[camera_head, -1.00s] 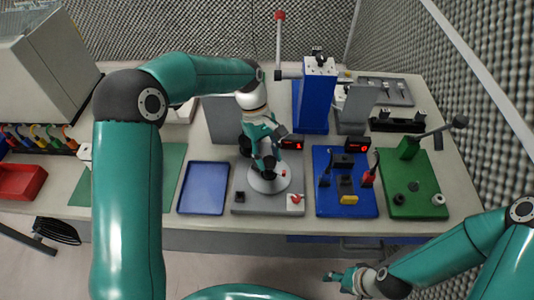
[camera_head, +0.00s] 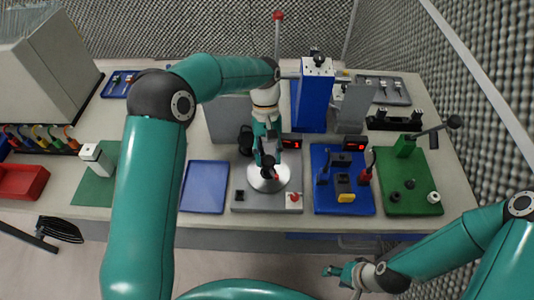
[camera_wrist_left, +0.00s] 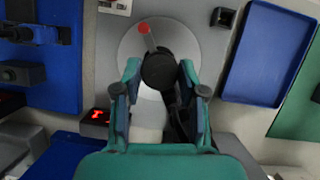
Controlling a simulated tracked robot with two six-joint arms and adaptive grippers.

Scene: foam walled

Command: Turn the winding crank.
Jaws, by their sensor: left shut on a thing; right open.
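The winding crank is a pale round disc (camera_head: 270,184) on a grey base plate (camera_head: 240,207). In the left wrist view the disc (camera_wrist_left: 128,42) carries a black knob (camera_wrist_left: 158,69) and a red-tipped pointer (camera_wrist_left: 144,29). My left gripper (camera_head: 267,157) reaches down over the disc. In the left wrist view its fingers (camera_wrist_left: 158,88) are shut on the black knob, one on either side. The fingers hide part of the crank arm. My right gripper (camera_head: 334,271) is open and empty, low in front of the bench.
A lit red display (camera_head: 291,142) stands behind the crank. A blue tray (camera_head: 205,186) lies to its left, a blue fixture board (camera_head: 334,199) and a green board (camera_head: 420,195) to its right. A tall blue block (camera_head: 315,100) stands behind.

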